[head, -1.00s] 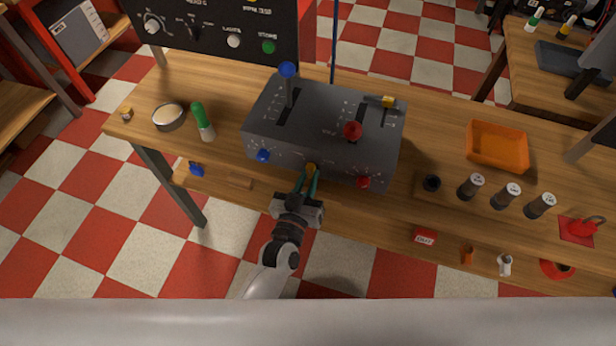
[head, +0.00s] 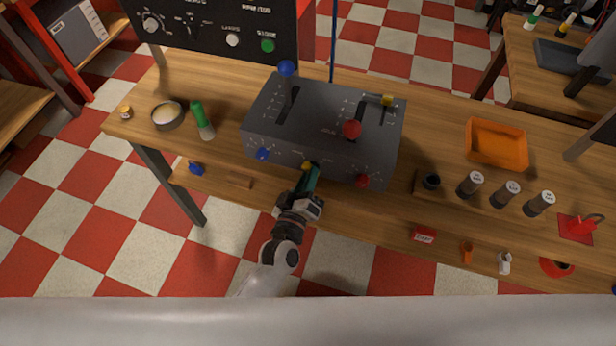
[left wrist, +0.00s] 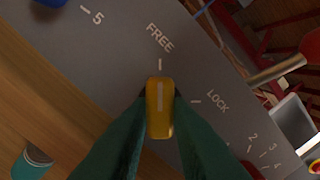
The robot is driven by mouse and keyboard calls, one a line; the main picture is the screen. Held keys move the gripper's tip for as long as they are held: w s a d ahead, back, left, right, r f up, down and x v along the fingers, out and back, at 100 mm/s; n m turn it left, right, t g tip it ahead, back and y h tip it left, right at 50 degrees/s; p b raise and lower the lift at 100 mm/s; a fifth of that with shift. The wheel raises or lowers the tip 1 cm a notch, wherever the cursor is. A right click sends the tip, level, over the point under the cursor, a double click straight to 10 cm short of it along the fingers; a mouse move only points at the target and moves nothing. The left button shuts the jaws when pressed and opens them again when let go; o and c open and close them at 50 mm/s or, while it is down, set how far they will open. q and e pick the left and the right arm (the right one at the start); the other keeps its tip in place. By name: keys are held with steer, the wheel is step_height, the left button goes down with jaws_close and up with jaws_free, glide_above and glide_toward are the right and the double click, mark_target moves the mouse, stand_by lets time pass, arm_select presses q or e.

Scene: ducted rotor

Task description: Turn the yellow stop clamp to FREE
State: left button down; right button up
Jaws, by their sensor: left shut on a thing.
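The yellow stop clamp (head: 307,165) is a small knob low on the front face of the grey lever box (head: 330,156). In the left wrist view the clamp (left wrist: 160,108) shows a pale pointer line aimed up at the tick under the word FREE. The LOCK tick lies to its right. My left gripper (head: 312,172) is shut on the clamp, with its two dark green fingers (left wrist: 158,133) on either side of it. The fingers hide the clamp's lower sides. My right gripper is not in view.
A blue knob (head: 262,154) and a red knob (head: 363,181) flank the clamp on the box front. Blue-topped (head: 287,69) and red-topped (head: 351,129) levers rise from the box. A green-handled tool (head: 202,119) and an orange tray (head: 497,144) are on the bench.

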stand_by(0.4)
arm_select(q)
steer(key=c, duration=1.3)
jaws_free()
steer(key=shift+b+v, duration=0.9)
steer(key=shift+v, duration=5.15)
